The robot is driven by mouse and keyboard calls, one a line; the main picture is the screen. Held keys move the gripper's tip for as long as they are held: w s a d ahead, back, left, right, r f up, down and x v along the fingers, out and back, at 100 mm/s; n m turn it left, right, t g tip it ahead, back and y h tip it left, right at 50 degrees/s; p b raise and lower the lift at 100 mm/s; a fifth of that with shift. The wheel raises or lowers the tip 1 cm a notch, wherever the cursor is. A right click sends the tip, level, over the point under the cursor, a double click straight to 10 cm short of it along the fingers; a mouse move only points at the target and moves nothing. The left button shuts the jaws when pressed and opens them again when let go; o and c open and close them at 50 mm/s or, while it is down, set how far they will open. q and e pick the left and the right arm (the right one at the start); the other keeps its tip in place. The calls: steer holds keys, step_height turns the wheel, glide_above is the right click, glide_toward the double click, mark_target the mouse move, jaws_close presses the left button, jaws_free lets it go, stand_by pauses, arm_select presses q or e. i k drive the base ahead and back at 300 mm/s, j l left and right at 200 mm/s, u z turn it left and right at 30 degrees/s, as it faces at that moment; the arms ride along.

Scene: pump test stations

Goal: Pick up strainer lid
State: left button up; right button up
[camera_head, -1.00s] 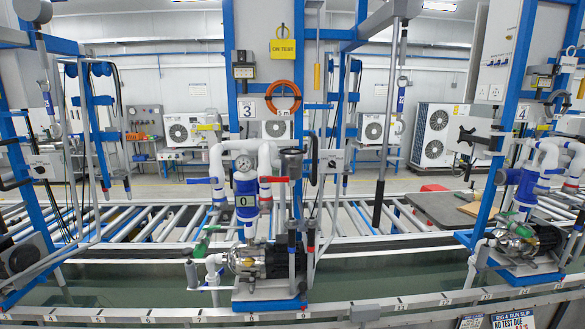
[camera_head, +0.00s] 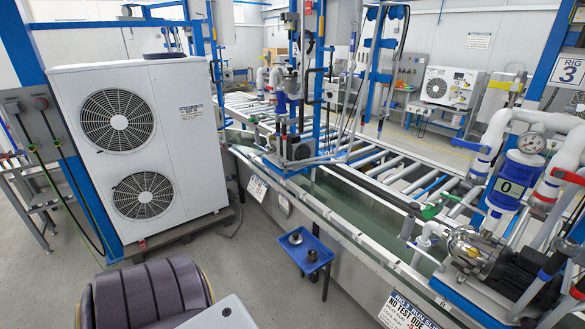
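No part is clearly recognisable as the strainer lid. A small blue tray stand (camera_head: 298,252) in front of the water trough holds a dark round part (camera_head: 295,238) and a second small dark part (camera_head: 312,256). A flat dark disc (camera_head: 164,55) lies on top of the white two-fan unit. At the right, the pump (camera_head: 490,262) of rig 3 stands below a white pipe assembly with a blue body (camera_head: 512,180) marked 0. Neither gripper is in view.
The white two-fan unit (camera_head: 135,140) stands on a dark base at the left. A dark padded seat-like thing (camera_head: 150,292) is at the lower left. The trough's front edge (camera_head: 350,250) runs diagonally. Grey floor (camera_head: 255,285) is clear between the unit and the blue stand.

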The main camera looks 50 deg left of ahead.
mark_target(295, 239)
steer(key=u, duration=1.65)
steer(key=i+j+z, duration=0.55)
steer(key=j, duration=0.4)
steer(key=i+j+z, duration=0.3)
steer(key=j, duration=0.25)
steer(key=i+j+z, duration=0.25)
steer(key=j, duration=0.35)
steer(key=i+j+z, duration=0.1)
steer(key=j+z, duration=0.2)
steer(key=j, duration=0.3)
steer(key=j+z, duration=0.3)
steer(key=j, duration=0.35)
steer(key=j+z, duration=0.25)
steer(key=j, duration=0.45)
steer(key=i, duration=0.05)
